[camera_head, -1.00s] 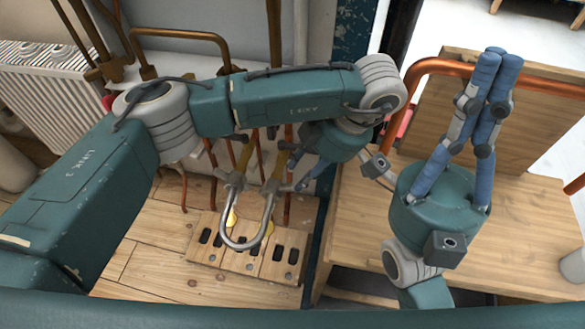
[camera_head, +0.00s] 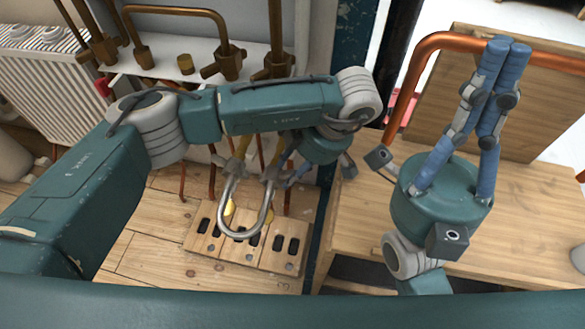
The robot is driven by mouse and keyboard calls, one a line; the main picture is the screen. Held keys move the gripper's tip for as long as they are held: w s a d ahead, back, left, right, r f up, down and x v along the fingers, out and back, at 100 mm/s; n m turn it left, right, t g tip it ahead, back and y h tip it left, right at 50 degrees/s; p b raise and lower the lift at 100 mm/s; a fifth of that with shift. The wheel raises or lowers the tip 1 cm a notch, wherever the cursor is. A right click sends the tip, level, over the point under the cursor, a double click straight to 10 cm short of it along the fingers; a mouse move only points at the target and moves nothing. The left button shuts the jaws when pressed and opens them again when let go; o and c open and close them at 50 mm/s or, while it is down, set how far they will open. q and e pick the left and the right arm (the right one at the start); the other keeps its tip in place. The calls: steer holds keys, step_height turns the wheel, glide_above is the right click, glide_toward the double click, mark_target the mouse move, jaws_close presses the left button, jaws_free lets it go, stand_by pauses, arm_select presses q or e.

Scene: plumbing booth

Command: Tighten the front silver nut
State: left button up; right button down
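A silver U-shaped pipe (camera_head: 239,234) hangs in the middle of the head view, its bend downward. Grey fittings sit at its two upper ends, a left one (camera_head: 232,166) and a right one (camera_head: 270,174). I cannot make out clearly which is the front silver nut. My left gripper (camera_head: 284,180) is beside the right fitting, with its blue fingers pointing down-left. My forearm partly hides it, so I cannot tell whether it grips the fitting. My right gripper (camera_head: 508,45) is raised above the bench at right, fingers together and empty.
A slotted wooden block (camera_head: 206,252) lies below the pipe. Brass valves and pipes (camera_head: 228,64) stand behind my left arm, with a radiator (camera_head: 42,85) at far left. A thick copper pipe (camera_head: 425,60) and wooden bench (camera_head: 360,240) are at right.

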arm_select(q)
jaws_close()
steer(key=shift+s+d+f+y+b, duration=0.1)
steer(key=shift+d+f+y+b, duration=0.1)
steer(key=shift+f+y+b, duration=0.15)
steer(key=shift+d+f+y, duration=0.1)
steer(key=shift+y, duration=0.35)
steer(key=shift+o, duration=0.5)
jaws_free()
steer(key=shift+s, duration=0.15)
steer(key=shift+r, duration=0.5)
step_height(320, 180, up, 9)
